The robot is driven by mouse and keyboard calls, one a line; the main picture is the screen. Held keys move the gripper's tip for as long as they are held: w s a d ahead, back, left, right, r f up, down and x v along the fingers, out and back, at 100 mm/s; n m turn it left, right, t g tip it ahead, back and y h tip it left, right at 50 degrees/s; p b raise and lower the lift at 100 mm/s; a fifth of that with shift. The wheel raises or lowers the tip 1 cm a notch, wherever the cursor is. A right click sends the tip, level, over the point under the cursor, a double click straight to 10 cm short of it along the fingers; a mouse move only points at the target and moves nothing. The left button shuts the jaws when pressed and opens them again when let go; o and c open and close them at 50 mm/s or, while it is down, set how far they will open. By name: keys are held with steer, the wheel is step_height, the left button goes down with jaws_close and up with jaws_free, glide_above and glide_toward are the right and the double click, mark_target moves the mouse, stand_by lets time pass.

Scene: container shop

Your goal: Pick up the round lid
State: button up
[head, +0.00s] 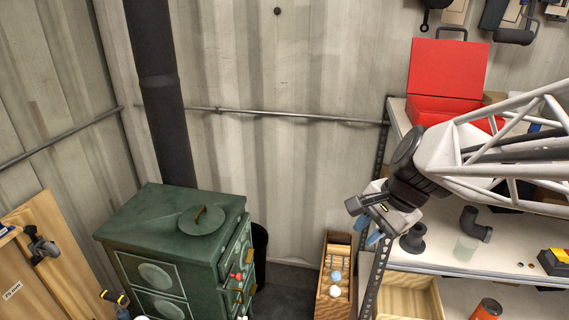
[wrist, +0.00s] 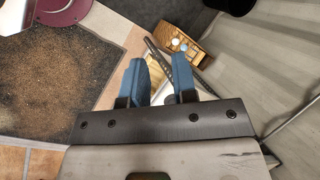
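The round lid (head: 197,226) is dark green with a curved brown handle. It lies flat on top of the green stove (head: 140,222) in the head view, left of centre. My gripper (head: 374,240) is well to the right of the lid, in front of the shelf's left end. In the wrist view, its two blue fingers (wrist: 162,84) are apart with nothing held between them. The lid cannot be made out in the wrist view.
A black stovepipe (head: 160,90) rises behind the stove. A metal shelf (head: 470,255) holds an open red toolbox (head: 445,75) and dark pipe pieces. A wooden crate with balls (head: 335,250) stands between stove and shelf. Open air lies between my gripper and the stove.

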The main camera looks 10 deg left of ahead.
steer(key=w+a+f+m+g+y, duration=0.1)
steer(key=w+a+f+m+y, duration=0.2)
steer(key=w+a+m, duration=0.55)
steer(key=m+y, duration=0.6)
steer(key=m, duration=1.2)
glide_above(218, 220)
steer(key=d, duration=0.3)
step_height(218, 220, down, 21)
steer(key=shift+r, duration=0.1)
steer(key=shift+a, duration=0.2)
steer(key=shift+x, duration=1.3)
